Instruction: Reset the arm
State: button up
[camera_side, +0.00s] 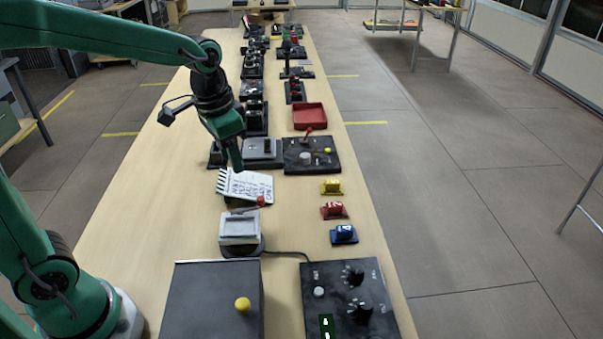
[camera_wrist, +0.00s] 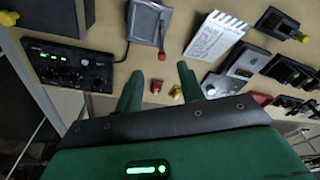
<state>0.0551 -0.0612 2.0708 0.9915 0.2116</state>
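My green arm reaches over the long wooden table from the left. My gripper (camera_side: 237,165) points down above the notepad (camera_side: 245,187), near the table's middle, in the side view. In the wrist view my gripper (camera_wrist: 160,83) has its two green fingers apart. Bare table and small blocks show between and beyond them, and nothing is held. A red block (camera_wrist: 156,86) and a yellow block (camera_wrist: 176,91) show there. A blue block (camera_side: 343,234) stands near the table's right edge in the side view.
Near the front are a dark box with a yellow knob (camera_side: 213,300), a knob panel (camera_side: 345,300) and a grey device with a red-tipped lever (camera_side: 240,228). Behind my gripper are a lever panel (camera_side: 311,155), a red tray (camera_side: 309,115) and several more devices.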

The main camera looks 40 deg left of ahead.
jog(key=s+a+r+n+t, duration=0.2)
jog(key=s+r+n+t, duration=0.1)
jog(key=s, duration=1)
jog(key=shift+r+t, duration=0.25)
jog(key=shift+t, duration=0.25)
